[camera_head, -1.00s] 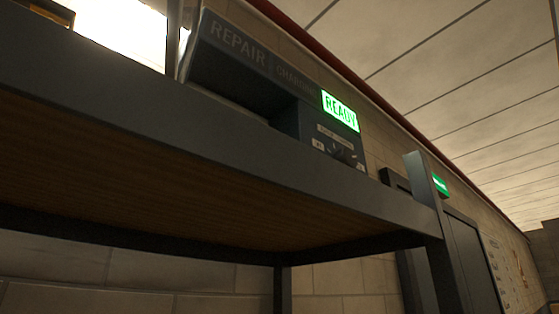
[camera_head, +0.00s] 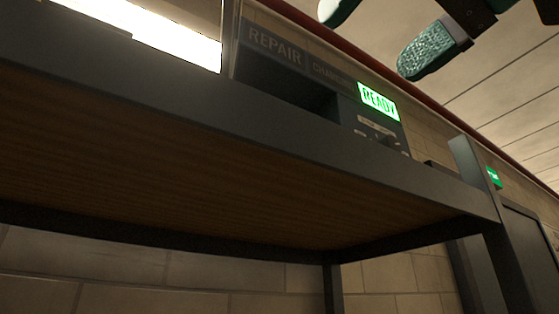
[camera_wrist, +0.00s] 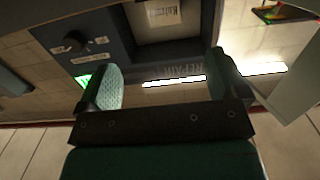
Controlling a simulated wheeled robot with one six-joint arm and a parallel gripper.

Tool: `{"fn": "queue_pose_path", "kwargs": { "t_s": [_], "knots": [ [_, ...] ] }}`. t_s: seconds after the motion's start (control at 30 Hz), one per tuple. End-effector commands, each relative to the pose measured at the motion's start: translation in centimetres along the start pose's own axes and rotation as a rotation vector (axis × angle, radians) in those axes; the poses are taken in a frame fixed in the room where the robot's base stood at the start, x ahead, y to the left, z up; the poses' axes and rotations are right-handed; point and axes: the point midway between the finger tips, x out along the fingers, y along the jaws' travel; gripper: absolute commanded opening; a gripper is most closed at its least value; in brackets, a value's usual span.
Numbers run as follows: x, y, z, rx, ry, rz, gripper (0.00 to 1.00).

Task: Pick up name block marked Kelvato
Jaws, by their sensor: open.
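In the wrist view a pale block (camera_wrist: 163,12) with a label that appears to begin "Kel" sits in the open bay of the repair station, at the top edge and partly cut off. The rest of its lettering is too small to read surely. My gripper (camera_wrist: 163,62) is open and empty, its two teal-padded fingers apart, with the block beyond them. In the head view my gripper (camera_head: 372,44) shows at the top right, above the station. The block is not visible there.
The dark repair station (camera_head: 275,48) has a lit green READY sign (camera_head: 379,101) and a knob (camera_wrist: 75,42). It stands on a wood-bottomed shelf (camera_head: 220,180) with a dark metal edge. A colourful item (camera_wrist: 284,12) lies at the wrist view's upper right.

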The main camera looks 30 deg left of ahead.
Motion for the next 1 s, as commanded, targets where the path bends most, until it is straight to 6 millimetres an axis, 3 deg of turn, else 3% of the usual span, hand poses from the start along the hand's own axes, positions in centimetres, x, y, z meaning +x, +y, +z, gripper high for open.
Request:
{"fn": "queue_pose_path", "kwargs": {
  "t_s": [0.17, 0.5, 0.77, 1.0],
  "knots": [
    [2.8, 0.3, -0.8, -0.002, -0.008, 0.007, 0.92],
    [9.6, 0.0, -0.1, 0.001, -0.009, -0.001, 0.92],
    [11.4, -0.1, -0.2, 0.002, -0.007, -0.002, 0.92],
    [14.7, -0.4, -0.8, 0.001, -0.008, 0.0, 0.92]
  ]
}}
